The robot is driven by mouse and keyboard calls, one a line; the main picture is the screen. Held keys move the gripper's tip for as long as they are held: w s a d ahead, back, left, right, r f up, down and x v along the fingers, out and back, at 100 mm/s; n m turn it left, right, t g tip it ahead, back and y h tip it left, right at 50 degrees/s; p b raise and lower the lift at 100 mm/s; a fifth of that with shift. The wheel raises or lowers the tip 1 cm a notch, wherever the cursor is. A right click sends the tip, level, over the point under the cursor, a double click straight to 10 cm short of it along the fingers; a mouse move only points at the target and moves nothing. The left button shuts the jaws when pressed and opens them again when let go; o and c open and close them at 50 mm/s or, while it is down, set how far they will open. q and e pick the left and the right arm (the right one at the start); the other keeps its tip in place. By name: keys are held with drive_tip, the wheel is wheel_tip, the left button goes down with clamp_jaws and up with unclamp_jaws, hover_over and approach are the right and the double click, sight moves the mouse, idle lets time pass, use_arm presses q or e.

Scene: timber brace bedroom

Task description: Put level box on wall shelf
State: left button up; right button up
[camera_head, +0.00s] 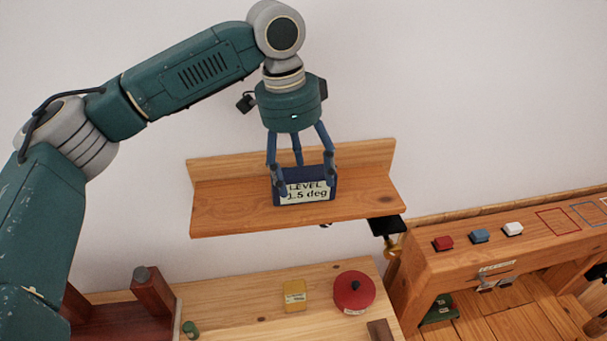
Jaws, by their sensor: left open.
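The level box (306,190) is dark blue with a white label reading "LEVEL 1.5 deg". It stands upright on the wooden wall shelf (225,208), right of the shelf's middle. My left gripper (303,178) is directly above the box, pointing down, with its blue fingers spread around the box's sides. The fingers are open; whether any of them touches the box I cannot tell. The box's back is hidden. My right gripper is not in view.
Below the shelf, a wooden bench (240,312) holds a yellow block (294,295), a round red container (354,291) and a small green item (190,330). A black clamp (386,226) sits under the shelf's right end. Small blocks lie on the right-hand wooden ledge (420,262).

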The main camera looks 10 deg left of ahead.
use_arm(q)
wheel_tip(320, 180, up, 11)
drive_tip(key=a+b, duration=0.1)
drive_tip(key=b, duration=0.1)
drive_tip(key=shift+s+a+r, duration=0.2)
drive_tip(key=shift+s+a, duration=0.1)
drive_tip(key=shift+s, duration=0.05)
